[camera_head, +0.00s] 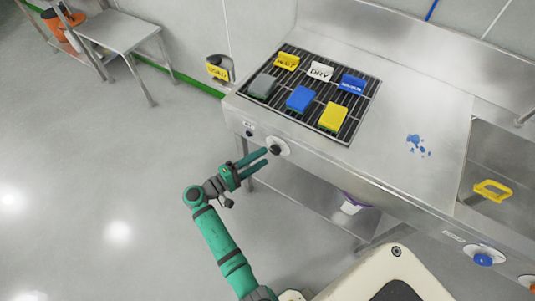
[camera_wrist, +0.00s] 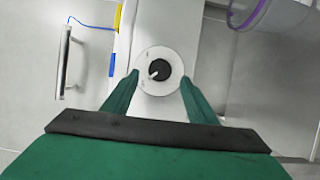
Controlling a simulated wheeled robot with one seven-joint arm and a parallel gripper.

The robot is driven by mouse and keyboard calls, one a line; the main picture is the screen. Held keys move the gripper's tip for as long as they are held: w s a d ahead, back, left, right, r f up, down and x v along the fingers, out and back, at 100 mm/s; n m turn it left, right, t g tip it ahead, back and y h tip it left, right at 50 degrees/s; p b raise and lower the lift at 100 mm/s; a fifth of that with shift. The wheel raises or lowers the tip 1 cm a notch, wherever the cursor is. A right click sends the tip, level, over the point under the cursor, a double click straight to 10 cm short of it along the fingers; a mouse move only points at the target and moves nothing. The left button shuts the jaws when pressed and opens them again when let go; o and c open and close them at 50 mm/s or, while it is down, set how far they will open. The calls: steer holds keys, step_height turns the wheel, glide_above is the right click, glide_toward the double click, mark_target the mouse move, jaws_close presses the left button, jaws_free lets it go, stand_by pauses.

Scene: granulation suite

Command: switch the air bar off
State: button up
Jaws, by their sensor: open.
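A round white dial with a black knob (camera_head: 275,149) sits on the bench's front face, below the slatted grille. The wrist view shows the knob (camera_wrist: 160,69) face on, with a pale pointer mark toward the lower left. The dial's small markings are too small to read. My gripper (camera_head: 267,156) is in front of the dial. In the wrist view my gripper (camera_wrist: 158,78) is open, one finger on each side of the knob, with gaps showing between them and it. No label naming the air bar is readable.
The slatted grille (camera_head: 289,120) holds grey, blue and yellow blocks and small signs. A blue knob (camera_head: 483,260) is on the front face further right. A yellow-handled item (camera_head: 492,190) is in the sink. A purple-rimmed bucket (camera_head: 352,205) is under the bench. Floor at left is clear.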

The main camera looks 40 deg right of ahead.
steer(key=a, duration=0.6)
steer(key=shift+a, duration=0.15)
steer(key=shift+s+f, duration=0.1)
